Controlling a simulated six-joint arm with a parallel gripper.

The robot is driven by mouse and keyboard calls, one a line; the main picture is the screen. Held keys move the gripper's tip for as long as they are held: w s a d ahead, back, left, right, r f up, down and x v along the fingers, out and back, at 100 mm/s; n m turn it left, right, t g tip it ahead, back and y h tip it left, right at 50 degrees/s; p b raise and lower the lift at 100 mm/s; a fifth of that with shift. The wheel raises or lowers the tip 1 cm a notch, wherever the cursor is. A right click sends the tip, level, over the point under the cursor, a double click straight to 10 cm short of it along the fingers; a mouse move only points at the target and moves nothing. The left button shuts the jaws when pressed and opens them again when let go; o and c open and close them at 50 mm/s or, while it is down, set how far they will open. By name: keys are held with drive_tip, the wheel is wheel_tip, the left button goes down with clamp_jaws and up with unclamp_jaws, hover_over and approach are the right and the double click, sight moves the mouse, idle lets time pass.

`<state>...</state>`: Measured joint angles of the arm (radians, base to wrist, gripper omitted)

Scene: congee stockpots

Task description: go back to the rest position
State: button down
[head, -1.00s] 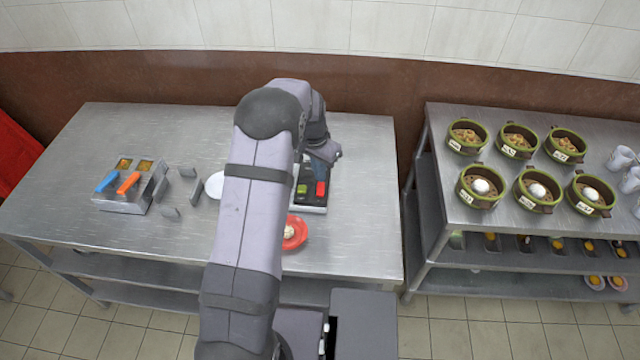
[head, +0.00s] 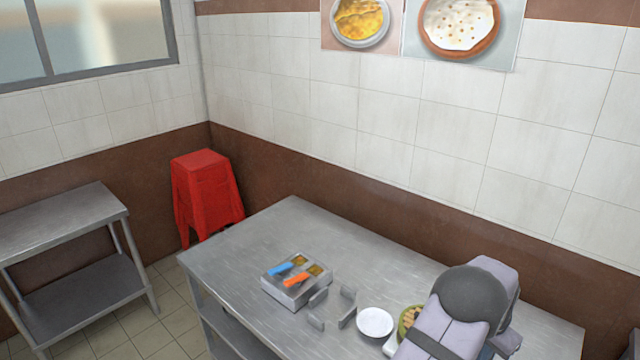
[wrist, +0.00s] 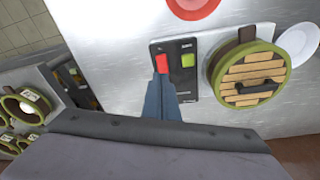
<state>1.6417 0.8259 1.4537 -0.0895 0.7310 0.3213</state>
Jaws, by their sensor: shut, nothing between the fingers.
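In the wrist view my gripper (wrist: 162,80) is shut and empty. Its blue-grey fingers point at a black control panel (wrist: 188,95), with the tips at the lower edge of the red button (wrist: 162,62). I cannot tell whether they touch it. A green button (wrist: 188,60) sits beside the red one. In the head view my arm fills the lower right and the gripper's fingers are hidden.
A green pot with a slatted wooden lid (wrist: 250,72) stands close beside the panel. A white plate (wrist: 300,42) and a red plate (wrist: 192,3) lie nearby. A box with blue and orange handles (head: 296,282) stands on the steel table (head: 250,245); its left part is clear.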

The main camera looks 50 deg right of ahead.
drive_tip(key=w+a+f+n+y, duration=0.2)
drive_tip(key=a, duration=0.7)
drive_tip(key=w+a+f+n+y, duration=0.1)
drive_tip(key=a+f+y, duration=0.15)
drive_tip(key=a, duration=0.65)
drive_tip(key=w+a+r+n+h, duration=0.1)
drive_tip(key=w+a+r+n, duration=0.3)
drive_tip(key=a, duration=0.7)
drive_tip(key=w+a+r+n+h, duration=0.1)
drive_tip(key=w+a+r+n, duration=0.3)
drive_tip(key=w+a+n, duration=0.4)
drive_tip(key=w+a+r+n+h, duration=0.1)
drive_tip(key=w+a+r+n, duration=0.3)
drive_tip(key=w+a, duration=0.8)
drive_tip(key=a+n+b, duration=0.1)
drive_tip(key=a+n, duration=0.1)
drive_tip(key=a, duration=0.1)
drive_tip(key=shift+a+n+t, duration=0.3)
drive_tip(key=shift+n+t, duration=0.1)
